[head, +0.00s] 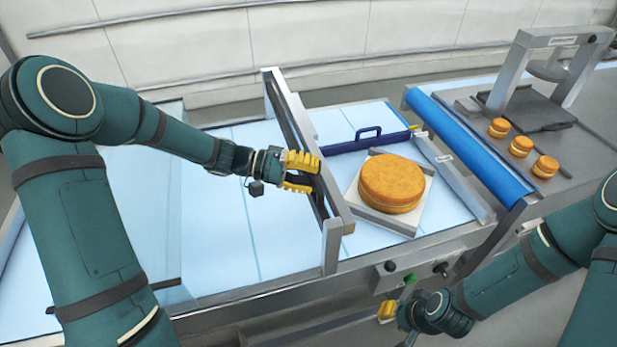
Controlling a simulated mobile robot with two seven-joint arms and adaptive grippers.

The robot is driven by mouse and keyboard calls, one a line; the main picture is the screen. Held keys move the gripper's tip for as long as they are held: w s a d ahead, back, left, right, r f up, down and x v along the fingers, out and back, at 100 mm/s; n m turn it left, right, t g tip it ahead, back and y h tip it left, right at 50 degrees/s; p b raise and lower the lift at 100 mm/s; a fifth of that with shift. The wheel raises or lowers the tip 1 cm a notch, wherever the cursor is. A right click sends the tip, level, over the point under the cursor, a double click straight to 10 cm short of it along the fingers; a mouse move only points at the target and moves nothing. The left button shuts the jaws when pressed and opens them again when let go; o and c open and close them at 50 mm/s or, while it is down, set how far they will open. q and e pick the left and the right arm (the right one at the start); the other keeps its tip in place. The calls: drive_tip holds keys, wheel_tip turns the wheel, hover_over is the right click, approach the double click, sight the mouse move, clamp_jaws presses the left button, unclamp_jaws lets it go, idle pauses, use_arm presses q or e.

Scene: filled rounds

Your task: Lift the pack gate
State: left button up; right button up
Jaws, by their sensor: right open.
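A dark blue bar with a loop handle (372,140) stands across the pale blue belt, behind the round cake; it looks like the pack gate. Its lower edge is near the belt. My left gripper (300,173) is to the left of the bar, beside the grey metal arch (330,205), with its yellow fingers apart and nothing between them. I cannot tell whether it touches the arch. My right gripper (388,311) is low at the front, below the control panel, away from the gate. It is open, its fingers partly hidden.
An orange round cake (391,184) sits on a white square board (408,218) on the belt. A bright blue roller (470,145) lies to the right. Several small filled rounds (520,146) sit near a grey press (545,75). The front panel (425,273) has knobs and a green button.

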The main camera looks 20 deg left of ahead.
use_arm(q)
drive_tip(key=shift+d, duration=0.1)
drive_tip(key=shift+f, duration=0.15)
drive_tip(key=shift+s+a, duration=0.1)
drive_tip(key=shift+a, duration=0.3)
drive_tip(key=v, duration=1.1)
drive_tip(key=shift+r, duration=0.25)
drive_tip(key=shift+s+a, duration=0.1)
drive_tip(key=shift+s, duration=0.05)
